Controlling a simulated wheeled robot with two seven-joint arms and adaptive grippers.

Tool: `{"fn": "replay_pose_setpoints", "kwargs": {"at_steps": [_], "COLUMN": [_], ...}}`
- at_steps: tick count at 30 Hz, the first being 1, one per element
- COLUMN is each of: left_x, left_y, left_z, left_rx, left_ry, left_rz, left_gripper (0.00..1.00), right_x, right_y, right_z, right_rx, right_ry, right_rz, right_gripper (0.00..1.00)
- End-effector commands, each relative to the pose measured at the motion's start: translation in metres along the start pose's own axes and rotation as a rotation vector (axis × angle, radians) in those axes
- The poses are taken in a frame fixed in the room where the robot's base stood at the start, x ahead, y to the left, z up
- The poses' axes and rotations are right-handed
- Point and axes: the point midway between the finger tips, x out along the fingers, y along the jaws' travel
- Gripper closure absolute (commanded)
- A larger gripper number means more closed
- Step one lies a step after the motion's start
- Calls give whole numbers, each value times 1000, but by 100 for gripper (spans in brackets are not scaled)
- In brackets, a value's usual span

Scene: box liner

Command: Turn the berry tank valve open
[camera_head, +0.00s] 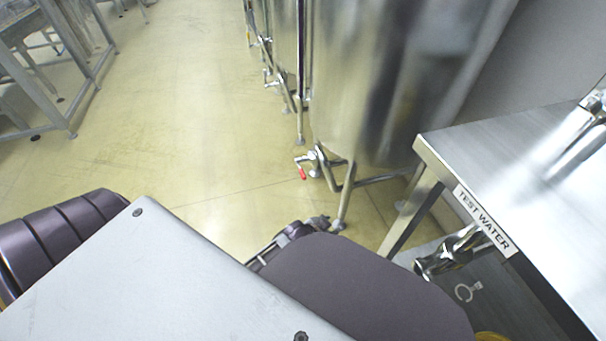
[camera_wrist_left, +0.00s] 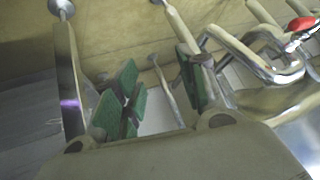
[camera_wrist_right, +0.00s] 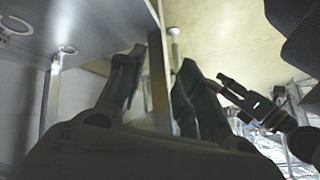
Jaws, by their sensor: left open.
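The berry tank (camera_head: 370,90) is a tall shiny steel cylinder on tube legs. Its valve (camera_head: 303,168) sits low at the front, with a red handle that hangs downward in the head view. In the left wrist view the red handle (camera_wrist_left: 303,23) shows at the upper right, beside curved steel piping.
A steel table (camera_head: 530,170) labelled "TEST WATER" stands at the right, with a tap beneath its edge. Its leg (camera_head: 410,215) is close to the tank legs. More tanks (camera_head: 285,45) stand behind.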

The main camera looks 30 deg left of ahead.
Motion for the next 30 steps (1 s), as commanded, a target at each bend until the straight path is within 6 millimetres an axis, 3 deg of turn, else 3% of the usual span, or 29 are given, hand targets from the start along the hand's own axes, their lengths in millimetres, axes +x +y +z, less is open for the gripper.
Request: {"fn": "replay_pose_setpoints", "kwargs": {"at_steps": [15,30], "left_x": [28,34], "left_y": [-79,-132], "left_z": [8,16], "left_rx": [400,804], "left_ry": [-125,-249], "left_rz": [-311,-554], "left_gripper": [59,59], "right_x": [-26,-43], "right_y": [-5,-4], "right_z": [-21,-24], "right_rx": [-26,-40], "right_ry": [-40,-98], "right_rz": [27,60], "right_gripper": [65,65]}}
